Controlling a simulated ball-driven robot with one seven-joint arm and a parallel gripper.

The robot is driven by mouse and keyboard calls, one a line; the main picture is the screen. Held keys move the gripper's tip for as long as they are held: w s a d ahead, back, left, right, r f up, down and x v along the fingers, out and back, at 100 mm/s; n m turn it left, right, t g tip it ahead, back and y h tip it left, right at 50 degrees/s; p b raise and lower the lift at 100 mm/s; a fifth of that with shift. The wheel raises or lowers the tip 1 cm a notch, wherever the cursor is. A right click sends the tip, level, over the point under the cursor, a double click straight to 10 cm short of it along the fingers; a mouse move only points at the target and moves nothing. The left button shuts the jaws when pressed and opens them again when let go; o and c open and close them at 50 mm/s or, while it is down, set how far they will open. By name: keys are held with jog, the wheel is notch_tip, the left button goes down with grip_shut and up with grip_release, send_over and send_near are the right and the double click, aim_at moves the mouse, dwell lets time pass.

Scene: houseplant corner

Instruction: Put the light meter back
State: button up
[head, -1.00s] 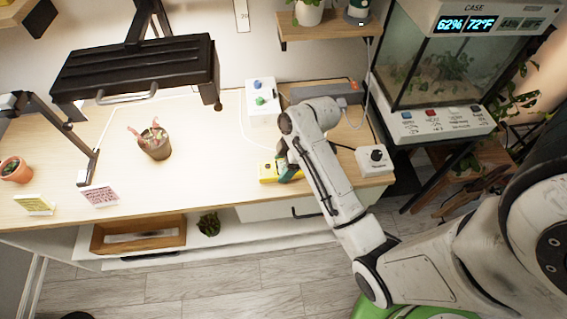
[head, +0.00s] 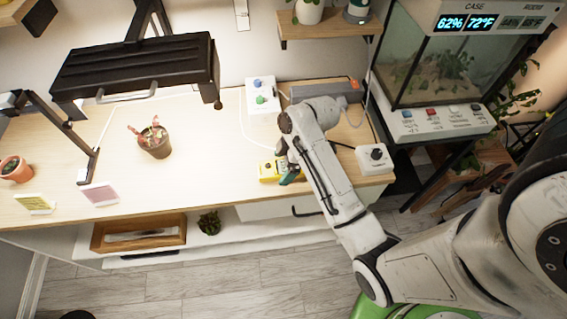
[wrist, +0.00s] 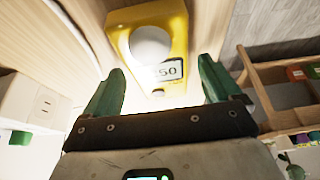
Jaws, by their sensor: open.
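The light meter is yellow with a white dome and a small display, and it lies on the wooden bench top (head: 205,190) near the front edge (head: 267,171). In the wrist view the light meter (wrist: 178,45) is just ahead of my gripper (wrist: 160,82). The two green fingers are spread, one on each side of the meter's display end, with a visible gap to it. In the head view my gripper (head: 290,172) is low at the meter's right side, and the arm hides part of it.
A white box with coloured knobs (head: 262,95) stands behind the meter. A white dial box (head: 374,158) is to the right. A potted plant (head: 155,142) and a black lamp (head: 135,75) are on the left. The bench between plant and meter is clear.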

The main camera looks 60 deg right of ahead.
jog(key=shift+p+v, duration=1.85)
jog(key=shift+v, duration=4.1)
jog(key=s+a+f+m+g+h, duration=0.1)
jog(key=s+a+f+m, duration=0.1)
jog(key=s+a+m, duration=0.2)
jog(key=s+a+f+m+g+h, duration=0.1)
jog(key=s+a+f+m+h, duration=0.1)
jog(key=s+a, duration=0.4)
jog(key=a+f+m, duration=0.1)
jog(key=a+m, duration=0.1)
jog(key=a, duration=0.2)
jog(key=shift+a, duration=0.15)
jog(key=shift+c, duration=0.3)
